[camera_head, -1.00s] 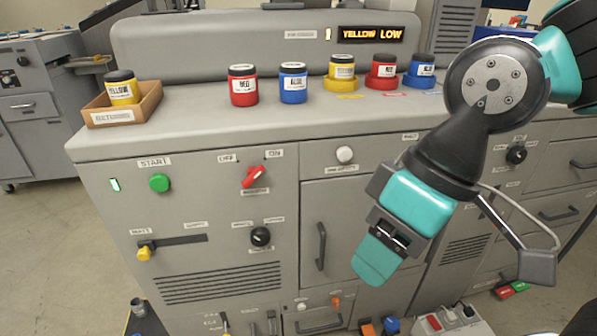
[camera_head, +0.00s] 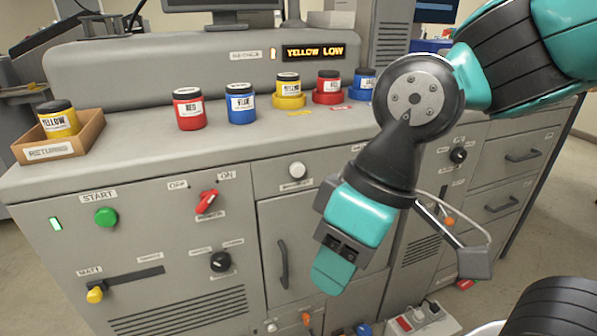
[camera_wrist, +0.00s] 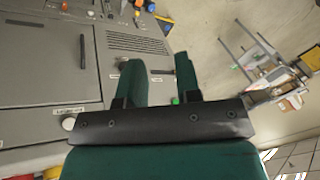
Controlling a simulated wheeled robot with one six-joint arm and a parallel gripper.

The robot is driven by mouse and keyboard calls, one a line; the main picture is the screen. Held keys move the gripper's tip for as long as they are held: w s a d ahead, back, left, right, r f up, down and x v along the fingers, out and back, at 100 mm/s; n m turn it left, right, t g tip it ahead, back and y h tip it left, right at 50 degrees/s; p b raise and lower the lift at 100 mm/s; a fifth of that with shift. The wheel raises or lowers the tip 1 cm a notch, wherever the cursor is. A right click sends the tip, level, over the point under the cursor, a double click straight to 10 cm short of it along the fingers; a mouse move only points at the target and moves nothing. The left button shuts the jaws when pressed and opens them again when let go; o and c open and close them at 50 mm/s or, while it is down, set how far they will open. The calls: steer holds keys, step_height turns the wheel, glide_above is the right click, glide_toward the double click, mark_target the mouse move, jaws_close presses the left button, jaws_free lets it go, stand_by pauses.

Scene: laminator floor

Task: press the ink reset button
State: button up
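A round white button (camera_head: 297,170) sits on the cabinet front above a door, with a small label under it that is too small to read surely. A white button (camera_wrist: 68,123) with a label beside it also shows at the lower left in the wrist view. My gripper (camera_head: 333,272) hangs in front of the cabinet, lower and to the right of the white button, pointing down. In the wrist view its two fingers (camera_wrist: 160,75) stand apart with nothing between them. It appears clear of the button.
A lit display (camera_head: 314,50) reads YELLOW LOW. Ink jars stand on the counter (camera_head: 120,135), and a yellow jar (camera_head: 57,118) sits in the returns tray (camera_head: 90,132). A green START button (camera_head: 106,217), red switch (camera_head: 207,201) and black knob (camera_head: 220,261) are left of the white button.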

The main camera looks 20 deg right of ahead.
jaws_close()
stand_by(1.4)
